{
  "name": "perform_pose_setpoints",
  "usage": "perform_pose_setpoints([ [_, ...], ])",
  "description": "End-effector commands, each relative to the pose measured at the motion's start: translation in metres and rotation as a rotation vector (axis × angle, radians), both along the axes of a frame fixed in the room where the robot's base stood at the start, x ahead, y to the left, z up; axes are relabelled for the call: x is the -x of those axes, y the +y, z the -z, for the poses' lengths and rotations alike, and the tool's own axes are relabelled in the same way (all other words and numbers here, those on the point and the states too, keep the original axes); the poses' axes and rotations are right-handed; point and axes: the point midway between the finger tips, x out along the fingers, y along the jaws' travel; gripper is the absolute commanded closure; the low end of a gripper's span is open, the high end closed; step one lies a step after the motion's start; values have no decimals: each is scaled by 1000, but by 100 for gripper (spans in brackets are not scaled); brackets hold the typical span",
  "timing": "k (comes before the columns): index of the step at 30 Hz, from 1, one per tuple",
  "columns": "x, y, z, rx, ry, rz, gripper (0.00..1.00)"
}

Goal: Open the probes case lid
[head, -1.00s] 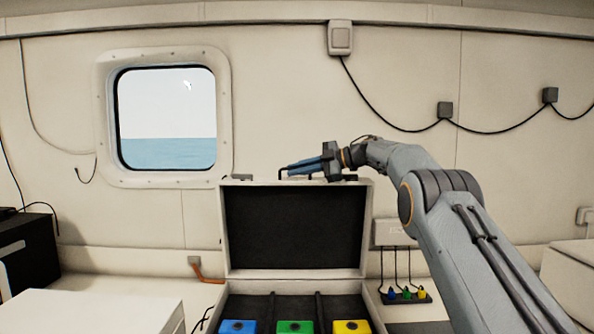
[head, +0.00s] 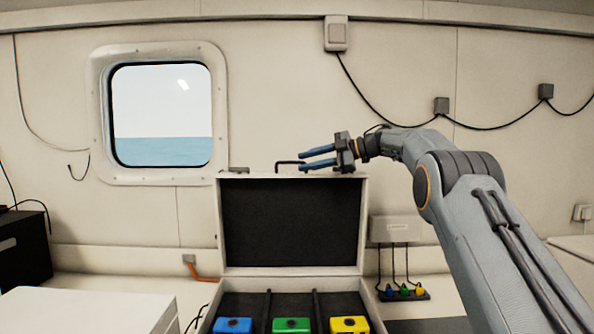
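The probes case stands open, with its white-rimmed lid (head: 221,228) upright and its dark lining facing me. In the case's base (head: 259,300) sit a blue probe (head: 233,326), a green probe (head: 291,326) and a yellow probe (head: 350,325), divided by dark strips. A black handle (head: 284,163) shows at the lid's top edge. My gripper (head: 318,159) is at the top of the lid, to the right of the handle. Its two blue fingers are apart with nothing visible between them. Whether a finger touches the lid is unclear.
A white box (head: 395,229) on the wall has cables down to a strip with small coloured plugs (head: 404,293) right of the case. A white surface (head: 85,312) lies at the left front, with a black box (head: 22,247) behind. The wall is close behind the lid.

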Motion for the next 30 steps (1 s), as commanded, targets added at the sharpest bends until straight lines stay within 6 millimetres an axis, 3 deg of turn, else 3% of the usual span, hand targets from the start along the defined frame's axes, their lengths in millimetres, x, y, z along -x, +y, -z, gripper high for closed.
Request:
perform_pose_setpoints([
  [6,5,-22,-5,0,0,0,72],
  [15,7,-25,-7,0,0,0,72],
  [18,6,-24,-8,-6,-1,4,83],
  [20,4,-23,-11,-23,-4,19,83],
  [26,-19,-22,-29,-196,-10,202,83],
  [30,-40,-45,-26,-340,32,460,83],
])
